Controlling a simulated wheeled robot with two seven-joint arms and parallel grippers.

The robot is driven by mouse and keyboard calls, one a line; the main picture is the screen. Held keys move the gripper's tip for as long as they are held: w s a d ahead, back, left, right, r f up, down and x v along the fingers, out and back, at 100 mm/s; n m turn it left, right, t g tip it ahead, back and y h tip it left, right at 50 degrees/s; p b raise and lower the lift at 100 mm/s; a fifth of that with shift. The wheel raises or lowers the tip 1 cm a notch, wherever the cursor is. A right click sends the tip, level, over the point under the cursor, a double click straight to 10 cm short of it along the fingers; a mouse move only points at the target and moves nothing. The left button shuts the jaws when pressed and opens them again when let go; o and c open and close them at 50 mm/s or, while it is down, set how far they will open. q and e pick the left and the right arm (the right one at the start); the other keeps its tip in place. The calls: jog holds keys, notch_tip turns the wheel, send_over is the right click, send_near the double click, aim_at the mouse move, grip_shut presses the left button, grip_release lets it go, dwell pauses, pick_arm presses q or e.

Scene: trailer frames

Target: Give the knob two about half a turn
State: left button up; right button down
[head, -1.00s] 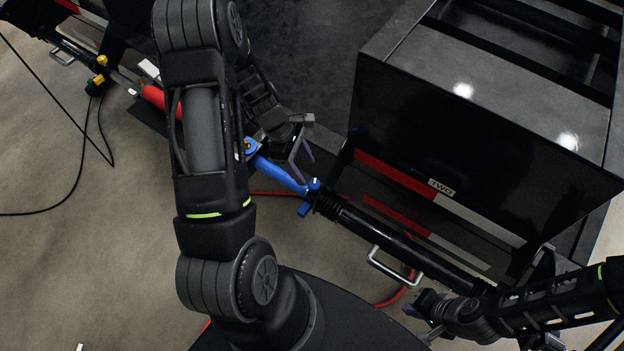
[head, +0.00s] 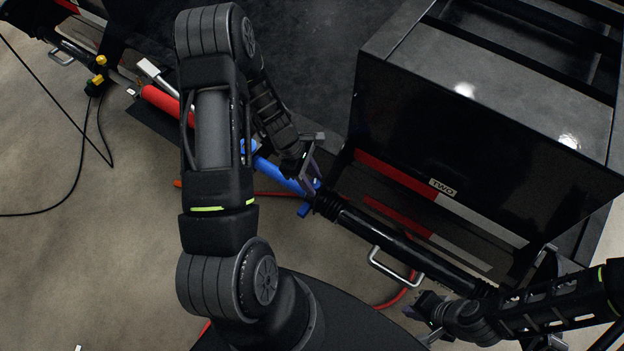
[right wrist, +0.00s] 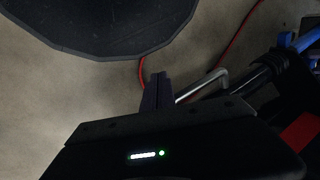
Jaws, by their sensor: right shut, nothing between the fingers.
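A plate reading "TWO" (head: 442,187) is on the dark box of the trailer frame. In front of it a blue handle-like part (head: 280,175) runs along the black bar, with a small blue piece (head: 304,210) at its right end; which of these is the knob I cannot tell. My left gripper (head: 312,178) is over the right end of the blue part, its fingers close to it; contact and opening are unclear. My right gripper (head: 430,322) is shut and empty near the bar's lower right; its fingers show together in the right wrist view (right wrist: 156,92).
The black bar (head: 395,243) carries a metal loop handle (head: 393,268), close to my right gripper. A red cylinder (head: 163,103) and yellow fittings (head: 98,76) are at upper left. A red hose (head: 402,293) and black cable (head: 85,165) lie on the floor.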

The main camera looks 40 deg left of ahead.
pick_arm(q)
grip_shut()
jog(key=m, duration=0.1)
jog(key=m+g, duration=0.1)
jog(key=m, duration=0.1)
jog(key=shift+w+f+m, duration=0.1)
jog(key=shift+w+m, duration=0.1)
jog(key=shift+m, duration=0.1)
jog(key=shift+m+g, duration=0.4)
jog(key=shift+m, duration=0.2)
jog(key=shift+o, duration=2.2)
grip_release()
jog(key=shift+r, duration=0.2)
jog(key=v, duration=0.7)
jog(key=shift+a+r, duration=0.25)
jog(key=shift+r, duration=0.05)
jog(key=shift+s, duration=0.1)
